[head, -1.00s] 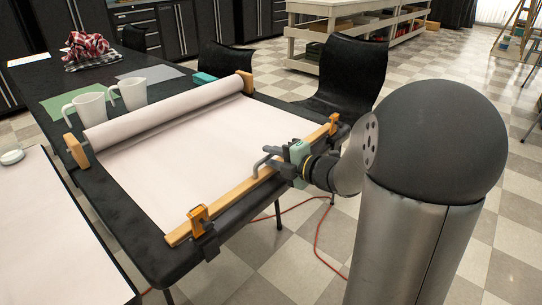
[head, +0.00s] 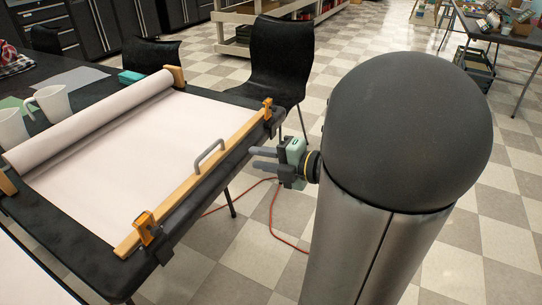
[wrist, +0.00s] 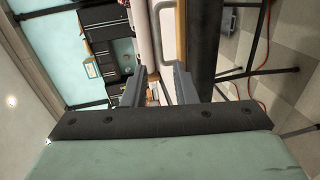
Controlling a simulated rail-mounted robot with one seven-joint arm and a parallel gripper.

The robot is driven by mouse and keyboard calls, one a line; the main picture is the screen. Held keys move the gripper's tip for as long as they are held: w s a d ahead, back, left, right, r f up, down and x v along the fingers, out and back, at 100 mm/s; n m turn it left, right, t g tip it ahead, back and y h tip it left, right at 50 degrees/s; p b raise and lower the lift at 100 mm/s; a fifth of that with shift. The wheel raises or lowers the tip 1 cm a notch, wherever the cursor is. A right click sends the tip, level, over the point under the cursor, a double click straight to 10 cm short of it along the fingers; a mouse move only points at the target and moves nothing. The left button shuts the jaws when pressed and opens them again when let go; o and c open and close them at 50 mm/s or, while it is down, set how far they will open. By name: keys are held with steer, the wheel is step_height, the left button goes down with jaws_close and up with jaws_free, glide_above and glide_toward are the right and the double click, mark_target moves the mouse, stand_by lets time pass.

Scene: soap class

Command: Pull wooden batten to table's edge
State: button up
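The wooden batten (head: 180,203) lies along the near right edge of the table (head: 95,277), across the end of the white paper sheet (head: 115,150). A grey bar handle (head: 209,156) stands up from its middle. Orange clamps sit near its two ends, one at the front (head: 146,227) and one at the back (head: 267,109). My gripper (head: 254,159) is beyond the table's edge, to the right of the handle and apart from it. Its two fingers are spread and empty. The wrist view shows the open fingers (wrist: 157,88) with the handle (wrist: 164,22) and batten (wrist: 180,35) farther off.
A paper roll (head: 95,122) lies across the table's far left side, with white mugs (head: 50,103) behind it. A black chair (head: 279,62) stands past the table's back corner. A red cord (head: 272,215) lies on the checkered floor.

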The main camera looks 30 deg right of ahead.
steer(key=shift+v, duration=1.2)
steer(key=w+r+m+g+h+p, duration=0.3)
steer(key=w+r+m+h+p, duration=0.2)
steer(key=r+m+h+p, duration=0.75)
steer(key=s+a+r+m+g+y+p, duration=0.1)
steer(key=s+a+m+g+y+p, duration=0.4)
steer(key=s+a+m+g+p, duration=0.5)
steer(key=s+a+m+p, duration=0.1)
steer(key=s+a, duration=0.4)
steer(key=s, duration=0.2)
steer(key=shift+s+a+r, duration=0.25)
steer(key=shift+s+r, duration=0.1)
steer(key=shift+s, duration=0.05)
